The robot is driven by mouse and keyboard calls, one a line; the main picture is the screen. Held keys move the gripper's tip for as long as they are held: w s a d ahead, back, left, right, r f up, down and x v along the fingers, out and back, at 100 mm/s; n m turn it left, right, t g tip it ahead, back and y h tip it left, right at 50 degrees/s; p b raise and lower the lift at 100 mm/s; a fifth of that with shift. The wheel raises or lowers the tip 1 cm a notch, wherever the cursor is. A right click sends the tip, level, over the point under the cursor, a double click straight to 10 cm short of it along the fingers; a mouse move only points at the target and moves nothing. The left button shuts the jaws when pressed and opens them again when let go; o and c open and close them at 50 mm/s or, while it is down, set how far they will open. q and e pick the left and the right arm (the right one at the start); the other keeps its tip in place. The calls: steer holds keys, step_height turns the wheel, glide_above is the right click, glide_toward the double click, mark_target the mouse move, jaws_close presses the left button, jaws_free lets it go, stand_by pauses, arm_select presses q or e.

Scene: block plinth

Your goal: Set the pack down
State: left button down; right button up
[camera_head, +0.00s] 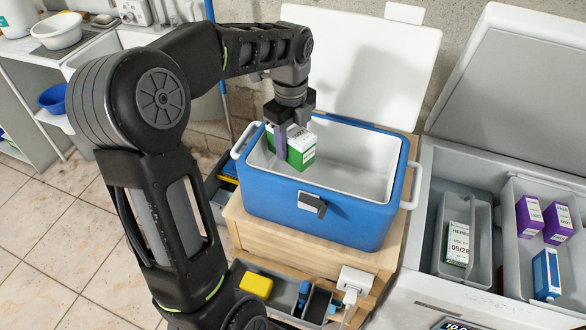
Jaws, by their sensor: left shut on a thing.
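My left gripper (285,128) is shut on a green and white pack (301,150). It holds the pack at the left end of an open blue cool box (318,213), over its white inside. The pack is slightly tilted, and its lower part overlaps the box's inner wall in the picture. I cannot tell whether it touches the box floor. My left arm comes in from the left and reaches over the box. My right gripper is not in view.
The cool box stands on a wooden stand (300,258), its white lid (385,60) raised behind. A grey tray (283,300) with a yellow item (257,285) lies in front.

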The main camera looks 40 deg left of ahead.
mark_target(291, 129)
arm_select(q)
step_height(291, 129, down, 4)
steer(key=shift+f, duration=0.1)
steer(key=shift+f, duration=2.15)
steer(key=shift+f, duration=0.25)
steer(key=c, duration=0.8)
jaws_free()
steer(key=shift+o, duration=0.2)
steer(key=shift+r, duration=0.15)
step_height(291, 129, up, 12)
steer(key=shift+r, duration=0.1)
